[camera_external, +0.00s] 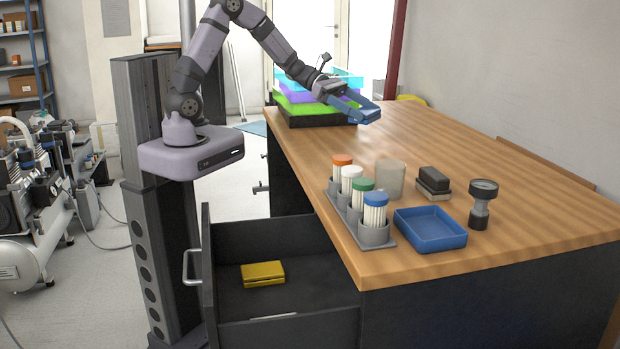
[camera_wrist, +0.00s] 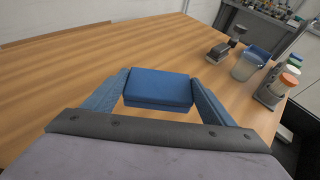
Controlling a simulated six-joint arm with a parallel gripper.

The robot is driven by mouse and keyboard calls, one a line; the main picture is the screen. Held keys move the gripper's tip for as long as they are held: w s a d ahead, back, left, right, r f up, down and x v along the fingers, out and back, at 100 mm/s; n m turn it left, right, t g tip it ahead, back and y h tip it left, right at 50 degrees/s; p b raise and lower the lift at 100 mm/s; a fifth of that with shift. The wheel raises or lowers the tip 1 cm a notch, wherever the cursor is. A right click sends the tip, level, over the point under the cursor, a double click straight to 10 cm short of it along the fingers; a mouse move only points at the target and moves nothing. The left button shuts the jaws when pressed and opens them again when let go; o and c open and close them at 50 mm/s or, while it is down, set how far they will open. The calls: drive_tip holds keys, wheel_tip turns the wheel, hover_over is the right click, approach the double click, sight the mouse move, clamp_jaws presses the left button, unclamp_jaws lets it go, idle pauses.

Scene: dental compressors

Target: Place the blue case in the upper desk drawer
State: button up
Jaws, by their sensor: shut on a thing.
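The blue case (camera_wrist: 158,90) is a small flat box between my gripper's two blue fingers in the wrist view. My gripper (camera_external: 362,108) is shut on it, above the far part of the desk, beside the stacked trays. In the external view the case (camera_external: 371,114) shows at the fingertips, hard to tell apart from the blue fingers. The upper desk drawer (camera_external: 281,331) is pulled open at the front left of the desk. A yellow case (camera_external: 263,273) lies inside it, with bare floor around it.
Stacked coloured trays (camera_external: 310,95) stand at the desk's far left edge. A rack of capped tubes (camera_external: 359,222), a blue tray (camera_external: 430,228), a translucent cup (camera_external: 390,179), a dark block (camera_external: 433,182) and a gauge (camera_external: 481,203) stand near the front. The desk's middle is clear.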

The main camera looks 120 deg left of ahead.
drive_tip(key=shift+r, duration=0.8)
wheel_tip(320, 180, up, 9)
drive_tip(key=p, duration=0.9)
hover_over(361, 147)
drive_tip(key=shift+d, duration=0.15)
wheel_tip(361, 147, down, 9)
drive_tip(key=b, duration=0.8)
drive_tip(key=shift+b, duration=0.3)
drive_tip(key=shift+f, duration=4.9)
